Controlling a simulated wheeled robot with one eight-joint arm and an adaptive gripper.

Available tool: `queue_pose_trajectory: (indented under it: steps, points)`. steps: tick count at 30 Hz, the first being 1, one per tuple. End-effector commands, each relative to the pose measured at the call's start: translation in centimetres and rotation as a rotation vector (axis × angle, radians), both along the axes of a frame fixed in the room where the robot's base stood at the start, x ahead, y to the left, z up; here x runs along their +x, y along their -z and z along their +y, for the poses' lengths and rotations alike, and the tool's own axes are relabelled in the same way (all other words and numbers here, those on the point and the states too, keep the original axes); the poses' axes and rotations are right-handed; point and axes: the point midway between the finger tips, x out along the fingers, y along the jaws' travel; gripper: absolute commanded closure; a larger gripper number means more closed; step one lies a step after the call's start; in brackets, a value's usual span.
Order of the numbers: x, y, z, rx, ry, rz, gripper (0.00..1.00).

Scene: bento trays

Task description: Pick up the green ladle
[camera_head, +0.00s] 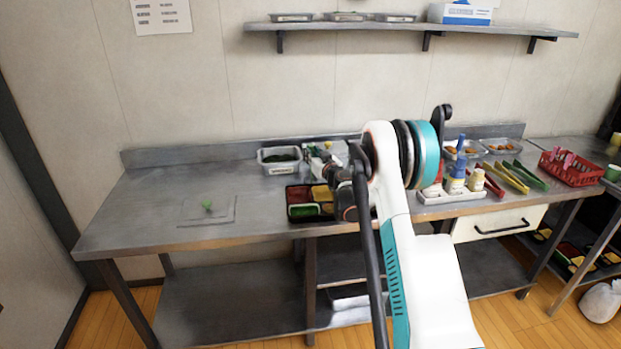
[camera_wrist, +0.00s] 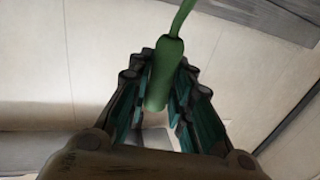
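The green ladle (camera_wrist: 163,75) shows in the wrist view. Its thick handle lies between my two fingers, and its thin stem runs up out of the top of the picture, so its bowl is out of that view. My gripper (camera_wrist: 167,62) is closed around the handle, with the finger pads against both sides. In the head view my gripper (camera_head: 328,172) is by the back middle of the steel table, largely hidden by my own arm; I cannot make out the ladle clearly there.
A white tub with dark green food (camera_head: 280,169) stands back left of my gripper. A black bento tray (camera_head: 296,193) is below it. A white bottle holder (camera_head: 450,196) and tongs (camera_head: 507,178) are to the right. A board (camera_head: 190,214) lies on the table's open left side.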

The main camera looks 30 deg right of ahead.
Motion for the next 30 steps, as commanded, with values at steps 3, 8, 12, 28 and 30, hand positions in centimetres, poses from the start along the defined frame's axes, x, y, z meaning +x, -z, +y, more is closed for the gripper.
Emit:
queue_pose_trajectory:
  steps: [3,8,12,28,30]
  points:
    - [0.0,0.0,0.0,0.0,0.0,0.0,1.0]
    - [0.0,0.0,0.0,0.0,0.0,0.0,1.0]
    - [0.0,-0.1,0.0,0.0,0.0,0.0,1.0]
    - [0.0,-8.5,0.0,0.0,0.0,0.0,1.0]
    - [0.0,-10.5,0.0,0.0,0.0,0.0,1.0]
